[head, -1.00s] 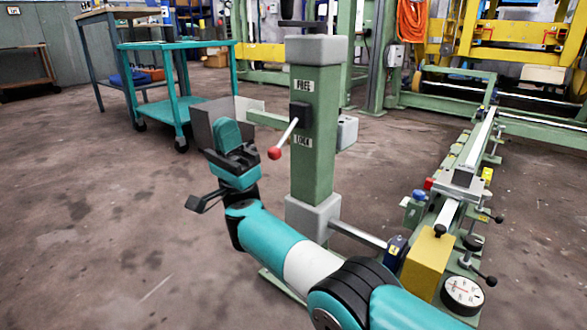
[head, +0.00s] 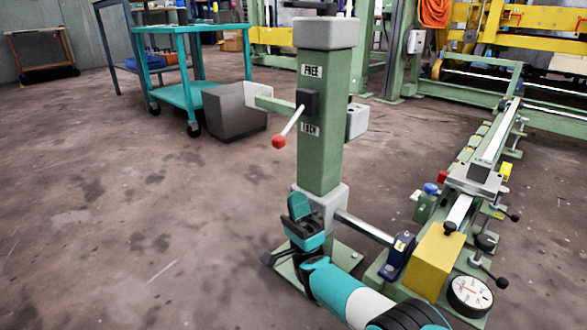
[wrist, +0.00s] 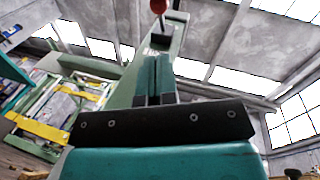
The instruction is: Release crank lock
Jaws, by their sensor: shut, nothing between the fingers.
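A green post (head: 318,160) carries a FREE label (head: 313,71) above and a LOCK label (head: 310,130) below a black pivot block (head: 308,102). From the block, a silver crank lock lever (head: 292,121) slants down and left to a red knob (head: 278,141), towards the LOCK label's height. My gripper (head: 299,204) is below the knob, in front of the post's foot, pointing up, shut and empty. In the wrist view my shut fingers (wrist: 154,78) point at the post, with the red knob (wrist: 158,6) beyond them at the top edge, apart from them.
A grey box (head: 235,112) stands behind left of the post, by a teal cart (head: 197,85). To the right, a green rail fixture (head: 465,200) holds a yellow block (head: 434,262) and a dial gauge (head: 470,295). The floor (head: 120,220) on the left is clear.

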